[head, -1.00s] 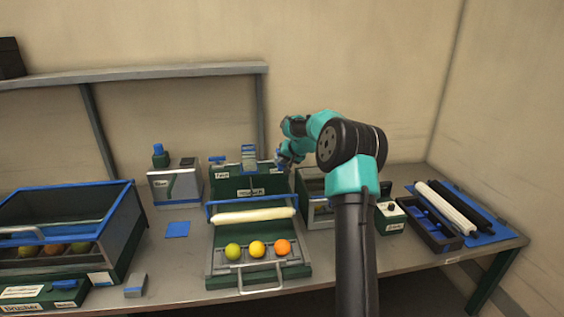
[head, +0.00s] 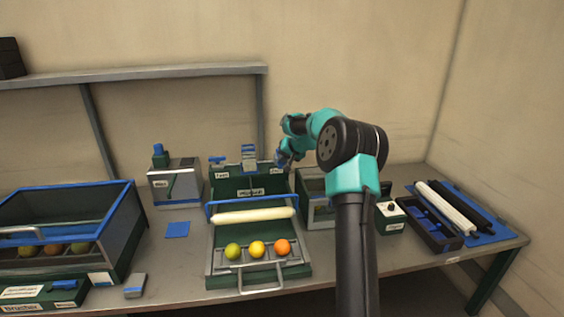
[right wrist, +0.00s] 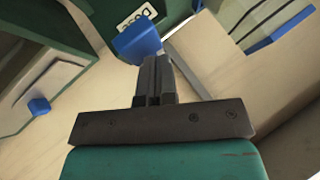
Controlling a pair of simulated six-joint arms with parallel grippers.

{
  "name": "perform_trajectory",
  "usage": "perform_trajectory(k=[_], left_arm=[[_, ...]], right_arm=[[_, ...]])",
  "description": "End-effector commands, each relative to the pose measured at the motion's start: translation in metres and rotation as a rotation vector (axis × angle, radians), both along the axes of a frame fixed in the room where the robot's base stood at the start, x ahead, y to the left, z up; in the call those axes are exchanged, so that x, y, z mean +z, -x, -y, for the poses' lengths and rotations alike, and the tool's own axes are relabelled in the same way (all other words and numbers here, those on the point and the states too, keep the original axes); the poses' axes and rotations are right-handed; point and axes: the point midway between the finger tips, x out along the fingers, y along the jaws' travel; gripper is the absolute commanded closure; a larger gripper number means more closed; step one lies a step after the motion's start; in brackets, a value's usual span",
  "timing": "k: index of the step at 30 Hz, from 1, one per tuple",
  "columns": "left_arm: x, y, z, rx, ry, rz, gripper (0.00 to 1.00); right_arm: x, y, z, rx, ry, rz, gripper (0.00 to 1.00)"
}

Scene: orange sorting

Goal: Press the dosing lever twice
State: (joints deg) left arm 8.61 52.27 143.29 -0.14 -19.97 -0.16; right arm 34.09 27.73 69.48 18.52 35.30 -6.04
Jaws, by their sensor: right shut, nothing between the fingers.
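The dosing lever (right wrist: 138,38) is a blue block in the right wrist view, on a dark green housing beside a label (right wrist: 136,18) that seems to read "Dose". My right gripper (right wrist: 152,62) is shut and empty, its fingertips right at the lever's edge. I cannot tell whether they touch or how far the lever is pressed. In the head view my right gripper (head: 282,160) is small, at the right end of the green housing (head: 232,187), and largely hides the lever. My left gripper is not in view.
A tray (head: 213,268) with a green, a yellow and an orange ball stands in front of the housing. A grey dispenser (head: 176,186) stands to the left, with a blue-rimmed bin (head: 128,215) farther left. A dark tray (head: 434,232) lies at the right.

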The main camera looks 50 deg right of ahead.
Motion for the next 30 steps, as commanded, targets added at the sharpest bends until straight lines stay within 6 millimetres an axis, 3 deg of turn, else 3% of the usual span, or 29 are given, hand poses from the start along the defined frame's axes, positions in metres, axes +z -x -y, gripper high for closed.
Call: perform_trajectory(k=[15,30], left_arm=[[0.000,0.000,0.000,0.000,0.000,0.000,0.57],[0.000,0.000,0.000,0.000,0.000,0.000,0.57]], right_arm=[[0.024,0.000,0.000,-0.001,0.001,0.001,1.00],[0.030,0.000,0.000,-0.001,0.001,0.001,1.00]])
